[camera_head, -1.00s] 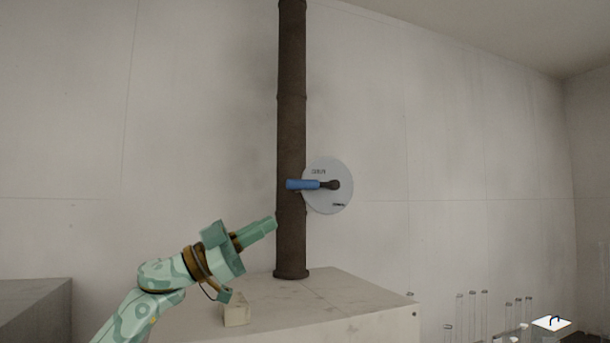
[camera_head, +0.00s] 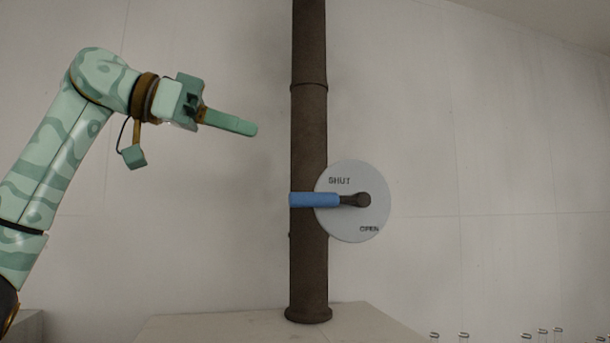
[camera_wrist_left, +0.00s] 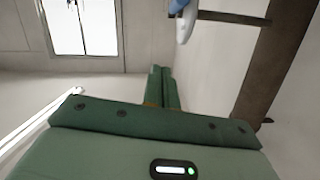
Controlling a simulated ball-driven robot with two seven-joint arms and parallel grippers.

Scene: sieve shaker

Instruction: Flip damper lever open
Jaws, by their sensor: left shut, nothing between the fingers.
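The damper lever has a blue handle (camera_head: 314,200) that points left from a dark pivot on a round pale dial plate (camera_head: 350,225). The lever lies about level. The plate is marked SHUT at its upper left and OPEN at its lower right. The plate sits beside a brown vertical pipe (camera_head: 309,130). My left gripper (camera_head: 254,129) is shut and empty, left of the pipe and above the lever, apart from both. In the left wrist view, its fingers (camera_wrist_left: 161,88) lie together, and part of the blue handle (camera_wrist_left: 178,6) shows at the top edge. My right gripper is not in view.
The pipe stands on a pale block or counter (camera_head: 230,328) at the bottom. Several glass tubes (camera_head: 543,332) show at the lower right. A bright window (camera_wrist_left: 80,25) shows in the left wrist view. The wall around the pipe is clear.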

